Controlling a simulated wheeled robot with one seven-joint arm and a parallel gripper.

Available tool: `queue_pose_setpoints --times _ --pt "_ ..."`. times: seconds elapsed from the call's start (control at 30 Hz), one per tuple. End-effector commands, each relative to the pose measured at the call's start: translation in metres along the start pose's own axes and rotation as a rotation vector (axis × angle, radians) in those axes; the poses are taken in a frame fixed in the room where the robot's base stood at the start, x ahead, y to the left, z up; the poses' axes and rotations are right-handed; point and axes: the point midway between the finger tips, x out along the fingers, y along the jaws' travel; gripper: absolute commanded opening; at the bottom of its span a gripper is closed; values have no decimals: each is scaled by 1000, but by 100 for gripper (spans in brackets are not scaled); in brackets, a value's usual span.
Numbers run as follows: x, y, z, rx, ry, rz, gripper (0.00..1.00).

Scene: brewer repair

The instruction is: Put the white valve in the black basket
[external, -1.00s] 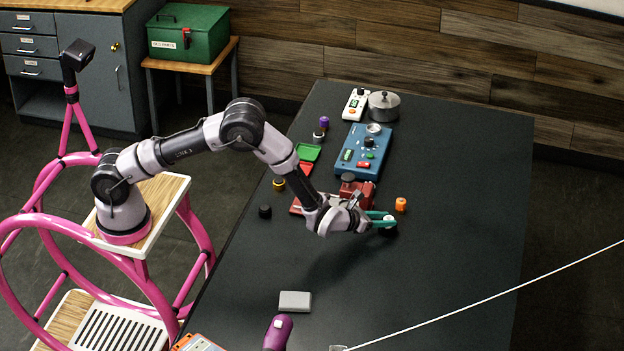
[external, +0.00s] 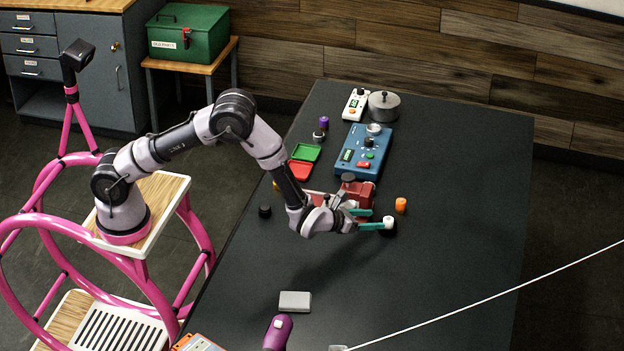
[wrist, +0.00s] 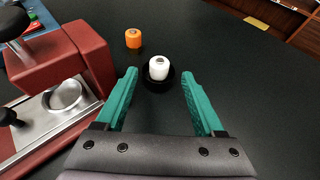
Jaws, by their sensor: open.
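The white valve (wrist: 158,68) stands upright inside a small round black basket (wrist: 158,81) on the dark table. In the external view the valve (external: 388,221) shows just past the fingertips, with the basket (external: 390,231) partly hidden under it. My gripper (wrist: 158,92) has teal fingers spread apart, one on each side of the basket and valve, with clear gaps between. The gripper (external: 372,219) is empty and low over the table. I cannot tell whether the valve rests on the basket's floor.
A red brewer (wrist: 75,62) with a metal cup stands close on the left of my gripper. An orange cylinder (wrist: 133,38) stands behind the basket. A blue control box (external: 364,150) lies farther back. The table to the right is clear.

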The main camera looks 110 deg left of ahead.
Motion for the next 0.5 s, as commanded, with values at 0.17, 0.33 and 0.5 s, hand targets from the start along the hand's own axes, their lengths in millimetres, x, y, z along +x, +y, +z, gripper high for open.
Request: queue_pose_setpoints --times 0.17,0.33,0.5 --pt "-38 -1 0 0 1 -2 70" --pt "-58 0 0 0 1 0 70" --pt "-64 0 0 0 0 0 70"
